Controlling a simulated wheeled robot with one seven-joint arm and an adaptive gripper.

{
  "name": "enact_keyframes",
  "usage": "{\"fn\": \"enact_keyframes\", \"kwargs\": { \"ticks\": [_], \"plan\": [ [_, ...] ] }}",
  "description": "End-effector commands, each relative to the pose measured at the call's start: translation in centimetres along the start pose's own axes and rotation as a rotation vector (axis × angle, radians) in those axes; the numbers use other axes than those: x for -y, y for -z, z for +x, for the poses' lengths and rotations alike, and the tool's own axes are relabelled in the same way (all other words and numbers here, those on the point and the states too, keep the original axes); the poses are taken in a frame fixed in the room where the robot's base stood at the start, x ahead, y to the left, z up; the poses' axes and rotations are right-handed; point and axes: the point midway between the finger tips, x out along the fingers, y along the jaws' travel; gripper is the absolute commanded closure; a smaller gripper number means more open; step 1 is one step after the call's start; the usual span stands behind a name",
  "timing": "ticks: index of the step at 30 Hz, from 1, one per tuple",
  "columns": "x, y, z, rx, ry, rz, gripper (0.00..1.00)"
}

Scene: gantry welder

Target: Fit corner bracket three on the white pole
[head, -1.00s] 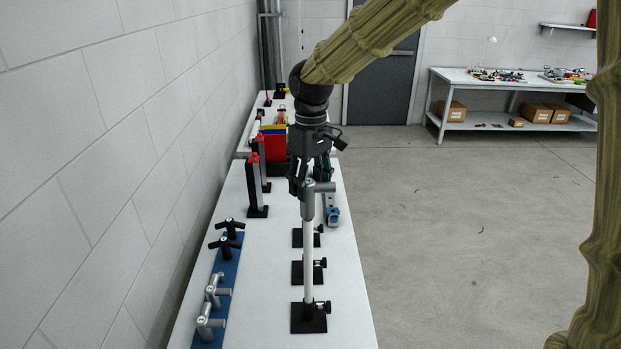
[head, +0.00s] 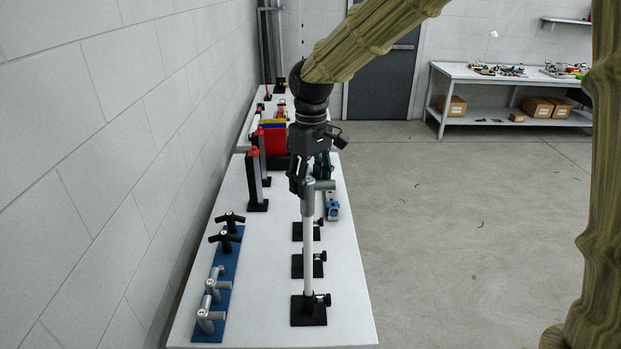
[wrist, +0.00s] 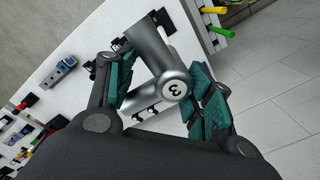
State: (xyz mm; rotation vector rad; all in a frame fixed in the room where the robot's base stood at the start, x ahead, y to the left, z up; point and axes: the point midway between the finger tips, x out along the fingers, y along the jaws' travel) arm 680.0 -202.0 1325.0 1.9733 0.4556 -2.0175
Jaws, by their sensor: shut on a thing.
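The grey corner bracket three (head: 308,198) shows its round "3" label in the wrist view (wrist: 174,89). My gripper (head: 299,187) is shut on it, with green finger pads on both sides of the tube in the wrist view (wrist: 163,85). The white pole (head: 308,262) stands upright in a black base (head: 309,312) at the table's near end. In the head view the bracket's upright tube lines up with the pole's top, and its side arm points right. I cannot tell how far the tube is over the pole.
A blue rack (head: 229,268) on the left holds two grey brackets (head: 210,302) and two black ones (head: 228,229). Two more black bases (head: 306,266) stand behind the pole's base. Dark uprights with red tops (head: 256,180) stand farther back. The white table (head: 262,300) is clear between rack and bases.

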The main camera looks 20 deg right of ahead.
Motion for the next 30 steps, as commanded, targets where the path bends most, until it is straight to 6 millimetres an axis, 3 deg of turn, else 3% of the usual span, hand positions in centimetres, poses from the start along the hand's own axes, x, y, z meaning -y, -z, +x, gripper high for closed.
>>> {"fn": "enact_keyframes", "kwargs": {
  "ticks": [30],
  "plan": [
    [-0.1, 0.0, 3.1, 0.000, 0.000, 0.000, 0.80]
  ]
}}
